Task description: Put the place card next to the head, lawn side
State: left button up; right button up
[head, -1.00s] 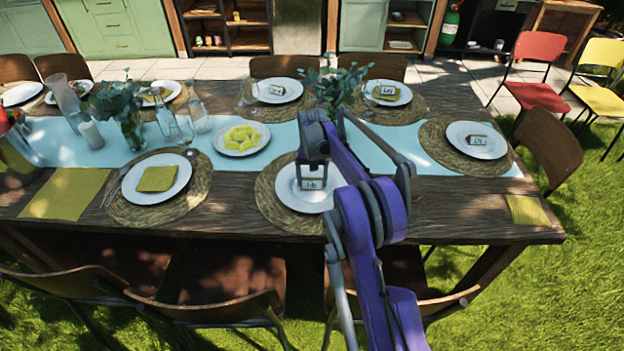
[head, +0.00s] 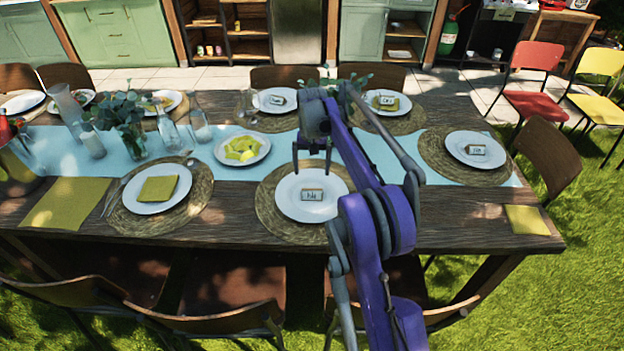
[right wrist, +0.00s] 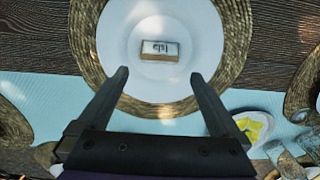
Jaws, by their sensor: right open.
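A small white place card with dark lettering and a wooden base (head: 312,195) stands on the white plate (head: 291,211) at the near side of the table, right of the middle. It also shows in the right wrist view (right wrist: 160,50), upright on the plate there. My right gripper (head: 312,172) is open and empty, just beyond the card and apart from it. In the right wrist view its two fingers (right wrist: 160,75) are spread, with the card ahead of them and nothing between them. My left gripper is not in view.
Other cards stand on the right-end plate (head: 458,157) and the far plates. A plate of lemons (head: 238,161) sits on the blue runner (head: 395,140). A folded yellow napkin (head: 527,219) lies at the near right corner. Bottles and greenery stand left.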

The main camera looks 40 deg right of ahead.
jog(key=s+a+r+n+t, duration=0.1)
jog(key=s+a+r+n, duration=0.15)
jog(key=s+a, duration=0.45)
jog(key=s+a+r+n+t, duration=0.1)
jog(key=s+a+r, duration=0.3)
jog(key=a, duration=0.6)
jog(key=s+a+f+n+t, duration=0.1)
jog(key=s+a+f, duration=0.3)
jog(key=s, duration=0.6)
jog(key=s+a+f+n+t, duration=0.2)
jog(key=s+a+f, duration=0.3)
jog(key=s, duration=0.4)
jog(key=shift+s+a+n, duration=0.35)
jog(key=shift+a+n, duration=0.4)
